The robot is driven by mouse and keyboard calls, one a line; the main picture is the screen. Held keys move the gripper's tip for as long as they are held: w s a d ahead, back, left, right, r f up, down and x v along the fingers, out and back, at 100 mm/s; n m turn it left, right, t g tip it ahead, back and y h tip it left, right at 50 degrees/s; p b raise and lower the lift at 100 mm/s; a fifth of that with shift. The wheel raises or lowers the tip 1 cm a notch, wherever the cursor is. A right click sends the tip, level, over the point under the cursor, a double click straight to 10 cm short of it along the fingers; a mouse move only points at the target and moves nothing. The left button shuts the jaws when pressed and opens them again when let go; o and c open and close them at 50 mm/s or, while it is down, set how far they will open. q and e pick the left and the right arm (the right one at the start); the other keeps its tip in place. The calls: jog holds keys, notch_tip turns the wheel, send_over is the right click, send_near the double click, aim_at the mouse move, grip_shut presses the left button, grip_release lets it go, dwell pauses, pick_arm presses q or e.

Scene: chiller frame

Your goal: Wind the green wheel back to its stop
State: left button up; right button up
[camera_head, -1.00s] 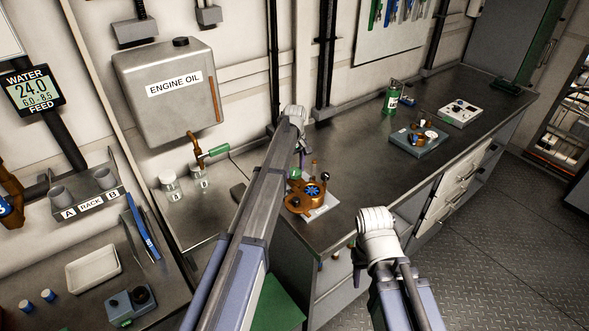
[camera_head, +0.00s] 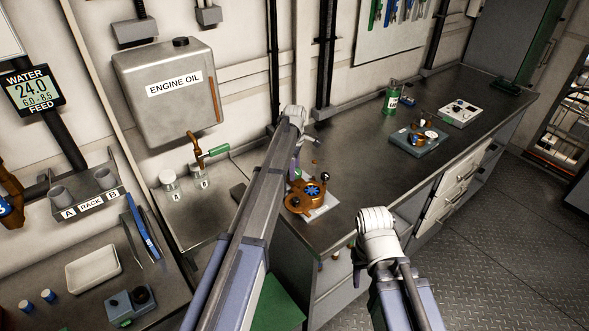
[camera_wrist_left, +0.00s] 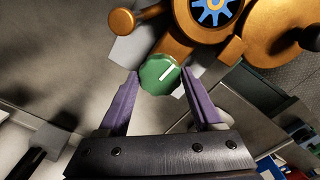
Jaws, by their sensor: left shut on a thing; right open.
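The green wheel (camera_wrist_left: 160,76) is a small round green knob with a white line on its face. It sits at the edge of a copper-coloured housing (camera_wrist_left: 204,45) with a blue spoked disc. My left gripper (camera_wrist_left: 161,84) has its two purple fingers on either side of the wheel, shut on it. In the head view the left gripper (camera_head: 300,158) reaches down at the copper device (camera_head: 300,200) on the bench, and the wheel is mostly hidden there.
The device stands on a pale plate (camera_head: 326,208) near the front edge of the dark bench (camera_head: 352,160).

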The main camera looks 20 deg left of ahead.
dwell(0.3)
pick_arm(q)
jog(key=o, duration=1.4)
jog(key=shift+c, duration=0.2)
notch_tip(320, 180, up, 8)
jog(key=p, duration=0.8)
jog(key=shift+f, duration=0.1)
jog(key=shift+s+d, duration=0.1)
